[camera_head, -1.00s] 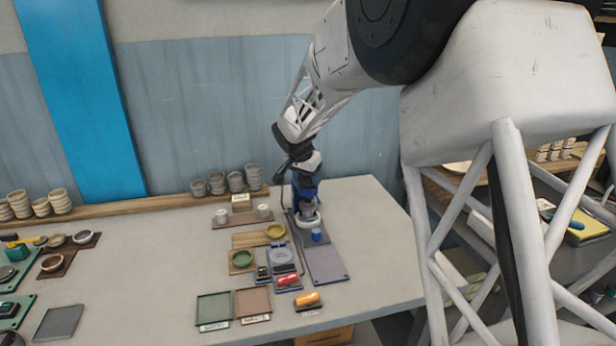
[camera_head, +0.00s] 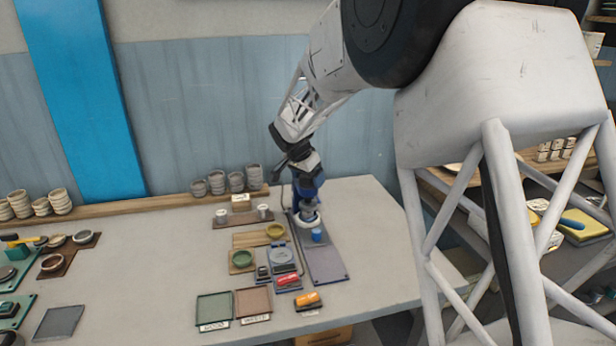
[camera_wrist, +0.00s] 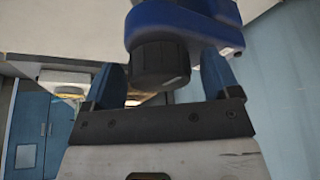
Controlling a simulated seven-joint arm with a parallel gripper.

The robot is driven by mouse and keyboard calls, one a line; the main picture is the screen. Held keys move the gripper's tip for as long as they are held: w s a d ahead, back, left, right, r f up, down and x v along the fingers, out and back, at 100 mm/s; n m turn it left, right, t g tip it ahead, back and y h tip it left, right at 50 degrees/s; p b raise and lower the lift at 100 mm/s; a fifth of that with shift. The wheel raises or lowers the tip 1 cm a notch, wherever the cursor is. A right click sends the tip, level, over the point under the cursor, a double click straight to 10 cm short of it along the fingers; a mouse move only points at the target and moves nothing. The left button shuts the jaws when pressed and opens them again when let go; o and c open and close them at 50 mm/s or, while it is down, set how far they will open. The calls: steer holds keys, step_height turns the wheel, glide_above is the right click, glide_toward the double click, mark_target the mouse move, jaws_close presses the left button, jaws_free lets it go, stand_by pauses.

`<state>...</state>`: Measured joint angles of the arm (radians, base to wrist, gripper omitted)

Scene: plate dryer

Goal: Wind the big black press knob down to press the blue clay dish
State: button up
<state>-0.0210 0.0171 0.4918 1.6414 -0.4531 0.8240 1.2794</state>
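The blue press (camera_head: 308,187) stands at the back right of the bench, partly hidden behind my wrist in the head view. In the wrist view its blue head (camera_wrist: 185,25) carries the big black knob (camera_wrist: 160,62). My gripper (camera_wrist: 162,82) has one finger on each side of the knob. A gap shows between the knob and the right finger; the left finger looks close to the knob, and contact there cannot be told. I cannot make out the blue clay dish under the press.
A grey-violet board (camera_head: 327,266) lies in front of the press. Grey cups (camera_head: 236,182) stand on the back ledge.

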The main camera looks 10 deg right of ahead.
steer(key=shift+r, duration=0.1)
steer(key=v, duration=0.7)
steer(key=shift+a+r, duration=0.2)
steer(key=shift+r, duration=0.1)
steer(key=shift+s, duration=0.15)
stand_by(0.3)
steer(key=s+r+n+y, duration=0.1)
steer(key=s+r+n, duration=0.2)
steer(key=s, duration=1)
steer(key=s+r+n+y, duration=0.1)
steer(key=s+r+n, duration=0.15)
steer(key=s, duration=1.05)
steer(key=s+f+n, duration=0.2)
steer(key=s+f, duration=0.1)
steer(key=s, duration=0.8)
steer(key=s+a+f+n+y, duration=0.1)
steer(key=s+f+n, duration=0.1)
steer(key=s, duration=0.9)
steer(key=shift+s+f+n+y, duration=0.3)
steer(key=shift+s+f+n, duration=0.1)
steer(key=shift+n, duration=0.35)
